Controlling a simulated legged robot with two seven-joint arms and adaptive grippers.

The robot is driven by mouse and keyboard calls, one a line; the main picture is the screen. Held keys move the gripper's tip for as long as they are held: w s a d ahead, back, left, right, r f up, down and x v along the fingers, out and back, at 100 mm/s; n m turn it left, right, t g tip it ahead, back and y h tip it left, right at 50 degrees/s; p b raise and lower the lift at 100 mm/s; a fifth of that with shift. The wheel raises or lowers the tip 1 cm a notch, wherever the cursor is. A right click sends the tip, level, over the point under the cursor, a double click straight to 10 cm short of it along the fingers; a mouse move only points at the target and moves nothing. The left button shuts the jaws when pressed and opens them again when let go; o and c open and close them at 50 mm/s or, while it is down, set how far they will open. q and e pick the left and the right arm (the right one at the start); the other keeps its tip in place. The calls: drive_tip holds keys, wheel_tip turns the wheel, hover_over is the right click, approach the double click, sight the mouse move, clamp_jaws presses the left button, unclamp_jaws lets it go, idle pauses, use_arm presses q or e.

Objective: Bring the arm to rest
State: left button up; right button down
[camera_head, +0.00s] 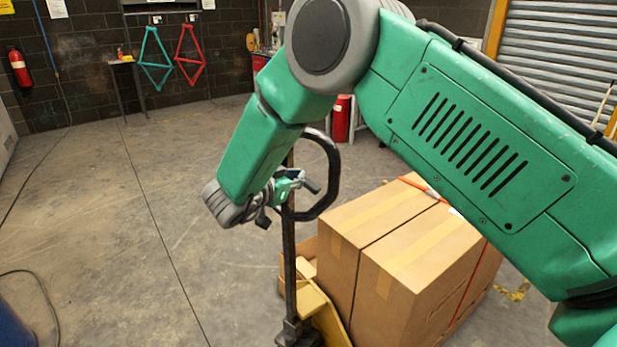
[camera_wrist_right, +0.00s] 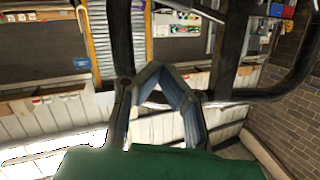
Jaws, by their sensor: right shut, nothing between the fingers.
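My green right arm (camera_head: 480,130) reaches in from the right in the head view and bends down at its elbow. My right gripper (camera_head: 284,188) is at its end, beside the black loop handle (camera_head: 330,175) of a pallet truck. In the head view it overlaps the handle's post (camera_head: 289,255); I cannot tell whether they touch. In the right wrist view, the fingers of my right gripper (camera_wrist_right: 165,72) meet, shut and empty, with dark bars around them. My left gripper is not in view.
Taped cardboard boxes (camera_head: 400,250) stand on the yellow pallet truck (camera_head: 325,312). A red cylinder (camera_head: 341,118) stands behind. Teal (camera_head: 155,60) and red (camera_head: 190,55) frames hang at the back wall. The concrete floor (camera_head: 110,210) at left is mostly clear, with a cable at its edge.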

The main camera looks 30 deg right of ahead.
drive_tip(key=s+a+f+n+t+y+b, duration=0.1)
drive_tip(key=s+f+n+y+b, duration=0.3)
drive_tip(key=f, duration=0.6)
drive_tip(key=s+a+f+n+y+b, duration=0.15)
drive_tip(key=s+f+n, duration=0.3)
drive_tip(key=f, duration=0.55)
drive_tip(key=s+a+f+n+t+y+b, duration=0.1)
drive_tip(key=s+f+n+y+b, duration=0.3)
drive_tip(key=f, duration=0.6)
use_arm(q)
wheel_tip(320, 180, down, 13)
drive_tip(key=b, duration=0.3)
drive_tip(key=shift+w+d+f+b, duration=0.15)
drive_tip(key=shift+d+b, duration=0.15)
use_arm(e)
drive_tip(key=s+f+n+g+y, duration=0.2)
drive_tip(key=s+f+g, duration=0.2)
drive_tip(key=s, duration=1)
drive_tip(key=s+f+n+g+y, duration=0.1)
drive_tip(key=s+f+g, duration=0.3)
drive_tip(key=s+f, duration=0.4)
drive_tip(key=shift+s+a+f+n+y, duration=0.2)
drive_tip(key=shift+s+a+n+y, duration=0.35)
drive_tip(key=shift+s, duration=2.6)
